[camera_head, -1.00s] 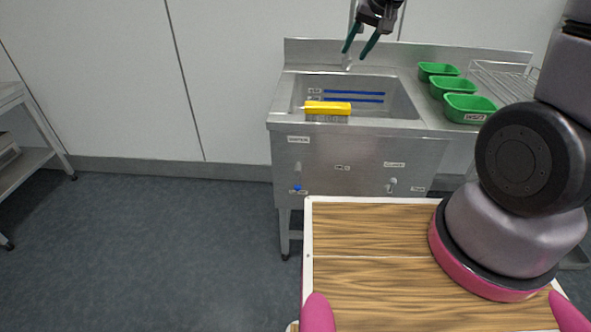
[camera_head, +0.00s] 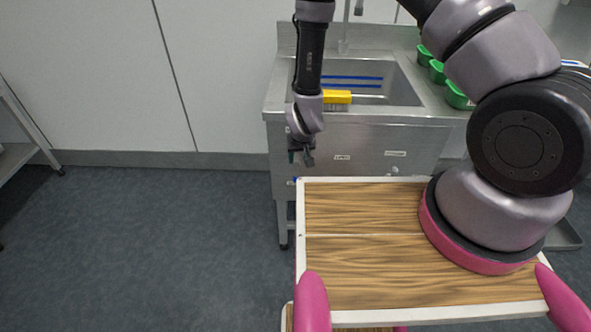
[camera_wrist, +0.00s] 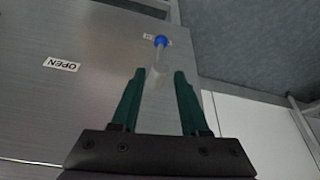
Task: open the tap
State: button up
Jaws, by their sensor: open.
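A small lever with a blue ball end (camera_wrist: 161,41) stands out from the steel sink's front panel in the wrist view. Its pale stem reaches back between my fingertips. My gripper (camera_wrist: 160,76) is open, with one green finger on either side of the stem; I cannot tell whether either touches it. A label reading OPEN (camera_wrist: 62,64) is on the panel to the left, upside down. In the head view my gripper (camera_head: 302,157) points down at the left end of the sink front (camera_head: 365,140). The tap's spout (camera_head: 345,38) rises behind the basin.
A yellow-topped brush (camera_head: 337,97) lies at the basin's front edge. Several green trays (camera_head: 457,96) stand on the right drainboard, partly hidden by my arm. A wood-topped surface (camera_head: 370,265) with a white rim is close below the sink. Floor at the left is clear.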

aim_at(297, 169)
jog(key=x, duration=1)
jog(key=shift+w+a+f, duration=0.1)
jog(key=shift+w+f, duration=0.05)
grip_shut()
